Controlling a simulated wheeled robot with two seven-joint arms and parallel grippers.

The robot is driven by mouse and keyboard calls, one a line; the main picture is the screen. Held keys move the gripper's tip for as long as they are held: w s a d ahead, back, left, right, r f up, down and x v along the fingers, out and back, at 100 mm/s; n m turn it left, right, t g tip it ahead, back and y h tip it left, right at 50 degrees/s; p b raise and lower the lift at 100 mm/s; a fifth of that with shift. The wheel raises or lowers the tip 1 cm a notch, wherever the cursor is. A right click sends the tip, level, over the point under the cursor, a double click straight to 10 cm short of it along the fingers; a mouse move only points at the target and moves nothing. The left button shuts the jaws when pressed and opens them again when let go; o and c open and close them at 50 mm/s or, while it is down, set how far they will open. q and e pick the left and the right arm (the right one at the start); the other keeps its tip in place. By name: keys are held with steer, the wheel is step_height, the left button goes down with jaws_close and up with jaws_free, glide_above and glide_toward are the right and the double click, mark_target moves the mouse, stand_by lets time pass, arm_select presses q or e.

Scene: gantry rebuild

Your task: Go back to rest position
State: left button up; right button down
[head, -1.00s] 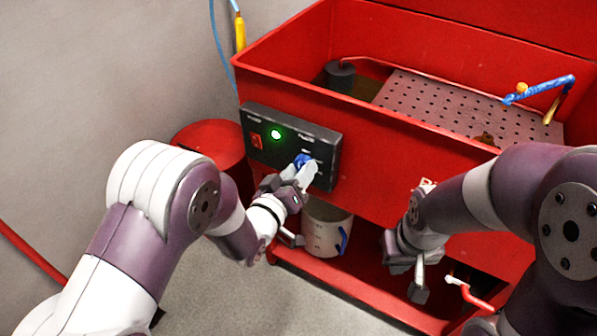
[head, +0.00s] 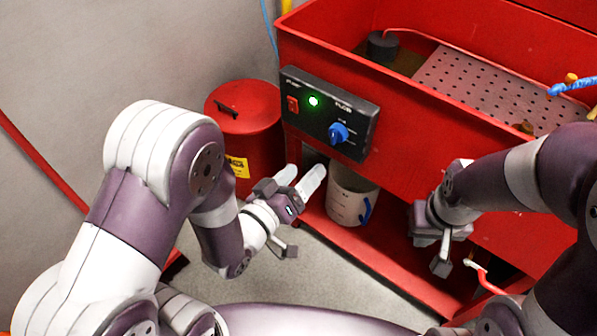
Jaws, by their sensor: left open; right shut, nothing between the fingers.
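My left gripper (head: 304,180) is open and empty. It is in front of the red washer tub, below the control panel and left of the white bucket, apart from the panel. My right gripper (head: 441,262) is shut and empty. It points down in front of the tub's lower right part. The black control panel (head: 322,113) has a red switch (head: 293,105), a lit green lamp (head: 314,101) and a blue knob (head: 338,133).
The red tub (head: 440,130) holds a perforated plate (head: 480,92) and a black cylinder (head: 382,47). A white bucket (head: 347,200) stands on its lower shelf. A red lidded can (head: 246,133) stands left. A red-handled valve (head: 485,279) is near my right gripper. Grey floor lies between the arms.

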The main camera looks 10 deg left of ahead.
arm_select(q)
steer(key=shift+s+a, duration=0.15)
steer(key=shift+s, duration=0.2)
